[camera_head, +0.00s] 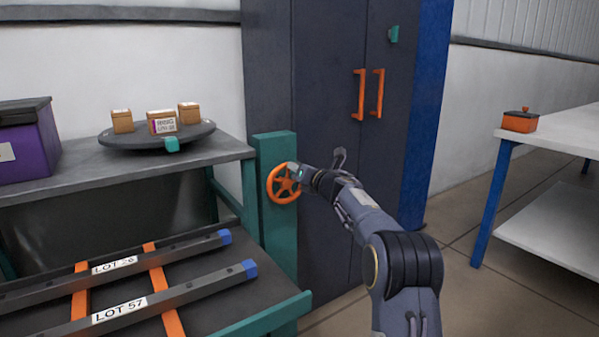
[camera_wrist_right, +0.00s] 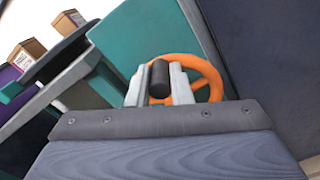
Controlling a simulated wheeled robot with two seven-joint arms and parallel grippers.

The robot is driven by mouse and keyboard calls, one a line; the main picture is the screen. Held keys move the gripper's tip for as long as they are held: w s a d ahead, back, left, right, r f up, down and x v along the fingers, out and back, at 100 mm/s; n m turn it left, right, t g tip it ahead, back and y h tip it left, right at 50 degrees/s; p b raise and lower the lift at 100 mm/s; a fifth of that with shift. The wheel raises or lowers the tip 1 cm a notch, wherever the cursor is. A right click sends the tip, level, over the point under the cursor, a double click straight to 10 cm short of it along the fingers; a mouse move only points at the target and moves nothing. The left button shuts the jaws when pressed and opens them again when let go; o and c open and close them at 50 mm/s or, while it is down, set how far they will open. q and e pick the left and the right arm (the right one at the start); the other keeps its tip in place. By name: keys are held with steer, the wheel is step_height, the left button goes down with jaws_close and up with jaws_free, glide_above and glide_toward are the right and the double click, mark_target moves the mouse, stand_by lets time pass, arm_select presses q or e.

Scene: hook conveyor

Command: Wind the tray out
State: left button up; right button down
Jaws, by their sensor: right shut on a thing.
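An orange handwheel (camera_head: 284,184) is mounted on the front of a teal post (camera_head: 272,150) beside the workbench. My right gripper (camera_head: 296,172) is at the wheel's upper right rim. In the right wrist view my right gripper (camera_wrist_right: 160,84) is shut on the black handle knob (camera_wrist_right: 160,78) of the orange wheel (camera_wrist_right: 205,75). The tray (camera_head: 212,313) is at the lower left, under the upper bench top. It bears dark bars labelled LOT 26 (camera_head: 113,265) and LOT 57 (camera_head: 118,309), with blue ends. My left gripper is not in view.
A round turntable (camera_head: 125,140) with small boxes (camera_head: 162,122) and a purple bin (camera_head: 25,150) stand on the upper bench (camera_head: 100,170). A dark cabinet (camera_head: 330,60) stands behind the wheel. A white table (camera_head: 560,135) with an orange box (camera_head: 520,121) is at right.

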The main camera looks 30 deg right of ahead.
steer(key=shift+f, duration=0.1)
steer(key=c, duration=1.3)
jaws_free()
steer(key=shift+s, duration=0.1)
steer(key=shift+s, duration=0.3)
steer(key=s, duration=0.7)
steer(key=shift+d+b, duration=0.25)
steer(key=shift+b, duration=0.15)
